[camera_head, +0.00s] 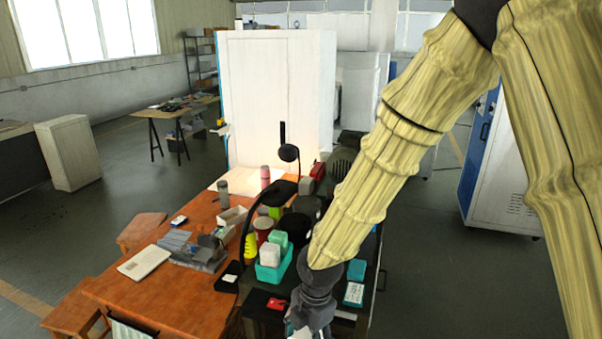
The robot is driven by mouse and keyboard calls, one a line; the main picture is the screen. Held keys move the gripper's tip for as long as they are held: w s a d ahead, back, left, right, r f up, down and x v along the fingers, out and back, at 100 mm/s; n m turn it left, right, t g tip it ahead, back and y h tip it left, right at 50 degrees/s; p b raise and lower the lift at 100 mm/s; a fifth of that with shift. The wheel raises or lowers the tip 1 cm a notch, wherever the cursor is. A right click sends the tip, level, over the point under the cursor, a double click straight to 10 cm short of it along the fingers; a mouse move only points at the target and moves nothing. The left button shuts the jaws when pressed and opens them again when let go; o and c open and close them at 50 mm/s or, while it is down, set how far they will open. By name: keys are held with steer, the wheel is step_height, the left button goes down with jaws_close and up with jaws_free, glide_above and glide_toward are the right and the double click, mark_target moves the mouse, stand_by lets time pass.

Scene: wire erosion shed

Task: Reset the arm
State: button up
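My arm, in a yellow ribbed sleeve, comes in from the upper right and slants down to the left over the right side of the cluttered table. My gripper (313,312) is dark grey and sits at the bottom edge of the view, above or beside the table's near right part. Its fingertips are small and partly cut off by the frame edge, so I cannot tell whether it is open or shut. Something whitish shows by its lower end; I cannot tell what it is or whether it is held.
The wooden table (190,300) bears a teal container (272,271), a black lamp (279,194), a white notebook (144,262) and several cans and boxes near my arm. Stools stand at its left. A white cabinet (275,95) rises behind. Floor (480,285) at right is clear.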

steer(key=s+d+f+m+y, duration=0.1)
steer(key=s+d+f+m, duration=0.35)
steer(key=f+m, duration=0.35)
steer(key=s+d+f+m+y, duration=0.1)
steer(key=s+d+f+m, duration=0.2)
steer(key=s+f+m, duration=0.55)
steer(key=s+d+f+m+h, duration=0.3)
steer(key=s+d+f+m, duration=0.85)
steer(key=d, duration=0.25)
step_height(320, 180, down, 16)
steer(key=n+b, duration=0.1)
steer(key=b, duration=1.4)
steer(key=shift+s+r, duration=0.15)
steer(key=shift+r, duration=0.1)
